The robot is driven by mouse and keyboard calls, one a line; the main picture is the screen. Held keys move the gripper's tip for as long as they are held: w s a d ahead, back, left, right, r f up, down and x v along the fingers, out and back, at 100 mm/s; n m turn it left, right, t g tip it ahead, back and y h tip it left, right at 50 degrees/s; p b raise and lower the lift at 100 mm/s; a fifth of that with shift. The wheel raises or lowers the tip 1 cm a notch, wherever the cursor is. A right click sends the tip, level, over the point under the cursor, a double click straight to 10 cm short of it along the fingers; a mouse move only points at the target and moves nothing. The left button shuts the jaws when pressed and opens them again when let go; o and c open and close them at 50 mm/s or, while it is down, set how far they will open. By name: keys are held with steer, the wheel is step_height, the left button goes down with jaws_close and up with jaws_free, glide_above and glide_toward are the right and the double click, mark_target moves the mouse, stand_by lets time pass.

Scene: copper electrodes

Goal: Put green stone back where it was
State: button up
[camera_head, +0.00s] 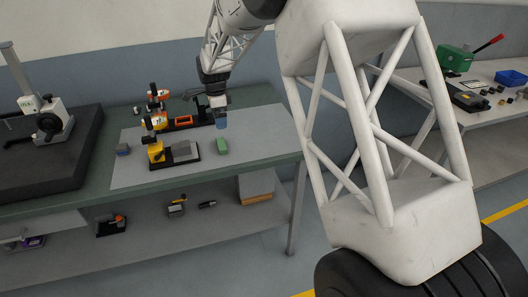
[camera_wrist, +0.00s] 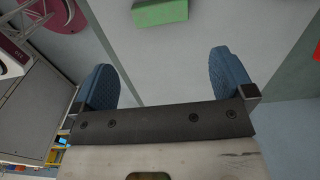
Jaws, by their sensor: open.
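The green stone (camera_head: 222,146) is a small block lying on the light grey mat on the workbench, near the mat's right part. It also shows in the wrist view (camera_wrist: 160,12), cut off by the top edge. My gripper (camera_head: 221,123) is just above and behind the stone in the head view, apart from it. In the wrist view my gripper's two blue fingers (camera_wrist: 164,75) are spread apart with only bare mat between them, and the stone lies beyond them.
A yellow-and-grey device (camera_head: 172,153) on a black base stands left of the stone. A black slab (camera_head: 60,150) with a stand is at far left. The mat (camera_head: 255,143) right of the stone is clear.

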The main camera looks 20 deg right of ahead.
steer(key=s+d+r+n, duration=0.25)
steer(key=s+r, duration=0.25)
steer(key=s, duration=0.3)
steer(key=s+d+r+n+t, duration=0.1)
steer(key=s+r+n, duration=0.3)
steer(key=s, duration=0.5)
steer(key=s+d+r+n, duration=0.1)
steer(key=s+r+n, duration=0.1)
steer(key=s+r, duration=0.45)
steer(key=s+d+f+n, duration=0.1)
steer(key=s+n, duration=0.3)
steer(key=s, duration=1)
steer(key=s+d+f+n+t, duration=0.1)
steer(key=s+n, duration=0.4)
steer(key=s, duration=0.9)
steer(key=shift+d+f+t, duration=0.3)
steer(key=shift+f, duration=0.05)
steer(key=shift+w, duration=0.1)
